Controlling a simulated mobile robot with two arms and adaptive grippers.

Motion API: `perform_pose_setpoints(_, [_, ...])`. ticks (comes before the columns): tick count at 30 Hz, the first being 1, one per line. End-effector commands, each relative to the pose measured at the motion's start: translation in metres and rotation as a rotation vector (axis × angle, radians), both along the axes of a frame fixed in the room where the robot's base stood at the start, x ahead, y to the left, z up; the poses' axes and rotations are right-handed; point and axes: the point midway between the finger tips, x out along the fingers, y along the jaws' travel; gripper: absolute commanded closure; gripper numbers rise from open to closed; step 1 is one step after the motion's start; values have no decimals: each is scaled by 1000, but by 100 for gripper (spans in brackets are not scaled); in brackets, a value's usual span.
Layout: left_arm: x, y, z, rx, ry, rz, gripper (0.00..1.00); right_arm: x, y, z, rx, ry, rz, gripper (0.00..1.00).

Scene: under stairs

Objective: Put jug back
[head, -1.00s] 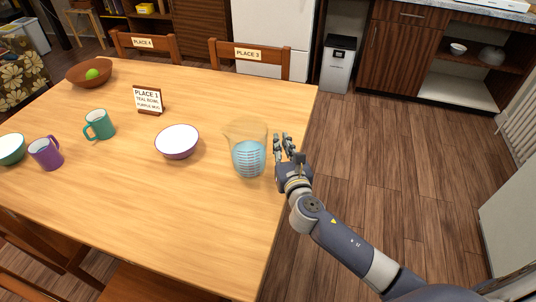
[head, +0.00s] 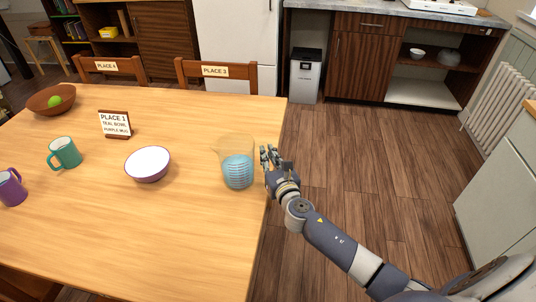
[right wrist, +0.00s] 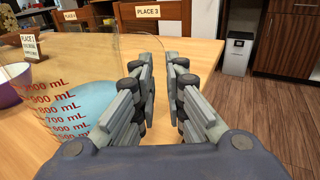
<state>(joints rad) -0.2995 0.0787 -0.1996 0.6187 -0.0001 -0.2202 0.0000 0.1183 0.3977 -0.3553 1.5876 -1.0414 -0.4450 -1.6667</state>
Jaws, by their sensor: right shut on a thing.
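The clear jug (head: 237,168), with blue liquid in it and red volume marks, is upright at the right edge of the table (head: 190,235). I cannot tell whether its base touches the tabletop. My right gripper (head: 268,157) is shut on the jug's right side, where the handle would be; the handle itself is hard to make out. In the right wrist view the jug (right wrist: 60,110) fills the left side, beside my gripper's fingers (right wrist: 160,68). My left gripper is not in view.
Right of the table the floor (head: 350,160) is open, up to a counter (head: 360,60).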

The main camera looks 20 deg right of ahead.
Motion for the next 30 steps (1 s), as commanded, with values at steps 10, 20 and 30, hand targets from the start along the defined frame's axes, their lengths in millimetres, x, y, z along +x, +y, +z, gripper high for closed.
perform_pose_setpoints(10, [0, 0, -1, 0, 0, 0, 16, 0, 0, -1, -1, 1, 0, 68])
perform_pose_setpoints(20, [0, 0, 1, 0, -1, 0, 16, -4, 1, 0, -1, 1, 1, 68])
perform_pose_setpoints(30, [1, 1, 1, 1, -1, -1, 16, -63, 7, 3, -1, 2, 2, 68])
